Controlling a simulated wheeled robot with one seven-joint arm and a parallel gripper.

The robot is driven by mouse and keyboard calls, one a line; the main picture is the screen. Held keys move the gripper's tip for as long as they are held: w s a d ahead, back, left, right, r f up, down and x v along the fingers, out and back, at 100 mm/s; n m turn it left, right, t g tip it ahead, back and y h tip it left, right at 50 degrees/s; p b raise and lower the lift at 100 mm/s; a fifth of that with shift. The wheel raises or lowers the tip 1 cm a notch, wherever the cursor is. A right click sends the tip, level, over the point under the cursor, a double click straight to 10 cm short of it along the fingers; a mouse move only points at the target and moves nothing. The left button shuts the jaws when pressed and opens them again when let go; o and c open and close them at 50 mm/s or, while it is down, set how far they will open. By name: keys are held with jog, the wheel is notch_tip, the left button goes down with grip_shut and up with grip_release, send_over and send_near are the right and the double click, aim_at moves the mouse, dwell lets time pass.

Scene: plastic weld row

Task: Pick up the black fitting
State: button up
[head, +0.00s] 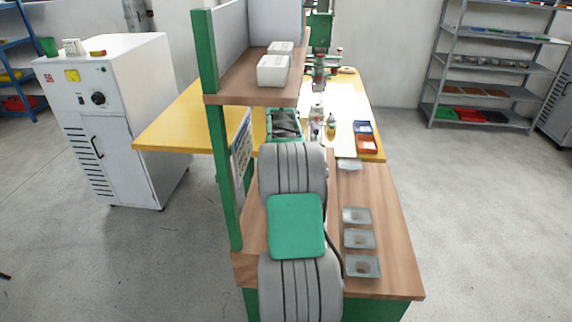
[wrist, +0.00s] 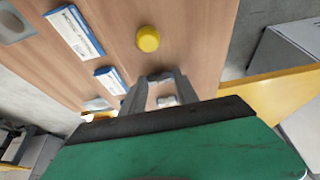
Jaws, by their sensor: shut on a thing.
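My gripper (wrist: 160,84) shows in the wrist view with its two grey fingers pointing away over the wooden bench. It is shut on a small dark piece (wrist: 160,77) between the fingertips, which I take to be the black fitting. Its shape is hard to make out against the fingers. A pale object (wrist: 167,101) shows in the gap between the fingers, farther back. In the head view my own arm covers the middle of the bench, and neither the gripper nor the fitting can be seen there.
A yellow round object (wrist: 148,39) and blue-and-white boxes (wrist: 75,31) lie on the bench. A green post (head: 224,170) and wooden shelf (head: 250,82) stand at the left. A yellow table (head: 180,130) adjoins behind.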

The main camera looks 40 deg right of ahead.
grip_shut()
jog(key=shift+r, duration=0.15)
